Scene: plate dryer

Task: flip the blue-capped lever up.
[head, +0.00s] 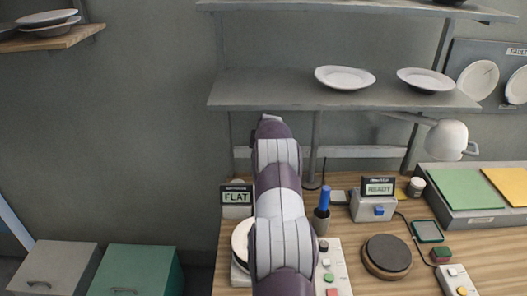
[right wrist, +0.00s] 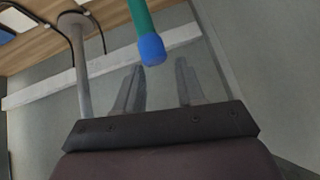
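The lever shows in the right wrist view as a green rod (right wrist: 139,16) with a blue cap (right wrist: 151,48). It comes in from the top edge, and the cap appears at the gap between my fingertips. My right gripper (right wrist: 157,66) is open, its two grey fingers apart with nothing held between them. I cannot tell whether the cap touches a finger. In the head view my arm rises through the middle and hides its gripper; I cannot make out the lever there for certain. My left gripper is in neither view.
A wooden bench (head: 345,244) carries a FLAT sign (head: 237,196), a READY box (head: 375,205), a dark cup with a blue item (head: 324,199), a round dark pad (head: 387,254) and a button panel (head: 333,268). A shelf (head: 270,92) with plates hangs above.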

